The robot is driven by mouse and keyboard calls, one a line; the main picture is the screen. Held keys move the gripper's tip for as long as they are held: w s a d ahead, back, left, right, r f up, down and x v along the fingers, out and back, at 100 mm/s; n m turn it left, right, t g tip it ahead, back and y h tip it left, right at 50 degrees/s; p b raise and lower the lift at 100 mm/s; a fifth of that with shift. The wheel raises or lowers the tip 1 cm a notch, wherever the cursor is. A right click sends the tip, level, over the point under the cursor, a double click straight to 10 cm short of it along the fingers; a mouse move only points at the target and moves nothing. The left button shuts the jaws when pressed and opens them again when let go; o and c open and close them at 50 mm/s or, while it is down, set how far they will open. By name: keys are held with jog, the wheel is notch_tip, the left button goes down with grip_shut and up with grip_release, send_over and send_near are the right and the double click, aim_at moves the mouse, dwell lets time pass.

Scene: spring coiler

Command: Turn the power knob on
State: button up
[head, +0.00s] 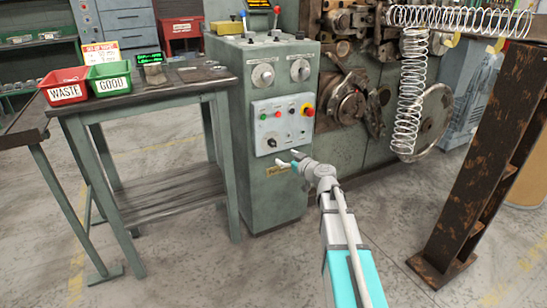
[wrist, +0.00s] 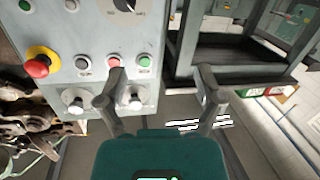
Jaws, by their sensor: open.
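The control panel (head: 290,120) is a light plate with coloured buttons on the front of a green cabinet (head: 275,190). A small black knob (head: 272,142) sits at its lower left; its label is too small to read, so I cannot tell for sure that it is the power knob. In the upside-down wrist view the black knob (wrist: 125,5) is cut by the top edge, with a marked scale around it. My gripper (head: 288,158) is in front of the cabinet, just below the knob. In the wrist view my gripper (wrist: 160,85) is open and empty, its fingers apart.
A red emergency button (head: 307,111) on yellow is at the panel's right. Two round dials (head: 263,75) sit above the panel. A green table (head: 150,95) with red and green bins stands left. A rusty stand (head: 490,140) is right. The floor in front is clear.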

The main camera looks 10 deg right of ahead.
aim_at(274, 145)
jog(key=shift+m+t+h, duration=0.4)
jog(key=shift+t+h, duration=0.1)
jog(key=shift+t, duration=0.4)
jog(key=w+d+f+b, duration=0.2)
jog(key=d+f+b, duration=0.1)
jog(key=shift+w+d, duration=0.15)
jog(key=shift+w, duration=0.1)
jog(key=x, duration=1.3)
jog(key=shift+w, duration=0.3)
jog(key=c, duration=1.1)
jog(key=shift+a, duration=0.4)
jog(key=shift+c, duration=0.3)
jog(key=shift+d, duration=0.1)
